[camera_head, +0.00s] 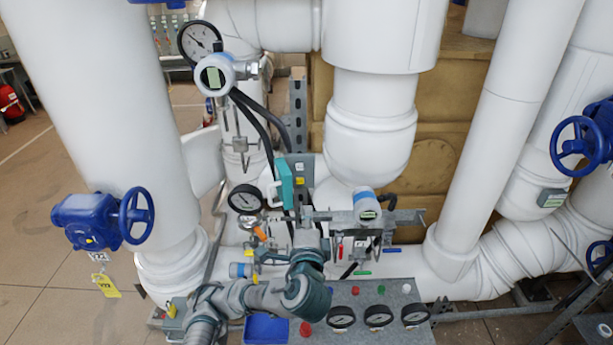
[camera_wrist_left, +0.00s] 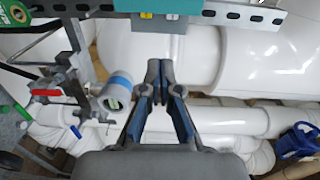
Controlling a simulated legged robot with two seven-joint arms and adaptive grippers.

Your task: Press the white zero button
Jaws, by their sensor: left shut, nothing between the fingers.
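In the left wrist view the white button (camera_wrist_left: 172,17) is right of the yellow one (camera_wrist_left: 146,15), at the top edge along the teal strip (camera_wrist_left: 180,6). No zero marking is legible. My left gripper (camera_head: 304,208) is just below these buttons in the head view. In the left wrist view its fingertips (camera_wrist_left: 160,68) are together and empty, below the white button in the picture and apart from it. My right gripper is not in view.
A perforated metal strut (camera_wrist_left: 235,15) runs beside the buttons. A transmitter with a blue band (camera_wrist_left: 117,93) and a red-handled valve (camera_wrist_left: 47,93) are left of my fingers. A grey panel (camera_head: 345,328) carries coloured buttons and gauges. Thick white pipes (camera_head: 370,130) stand behind.

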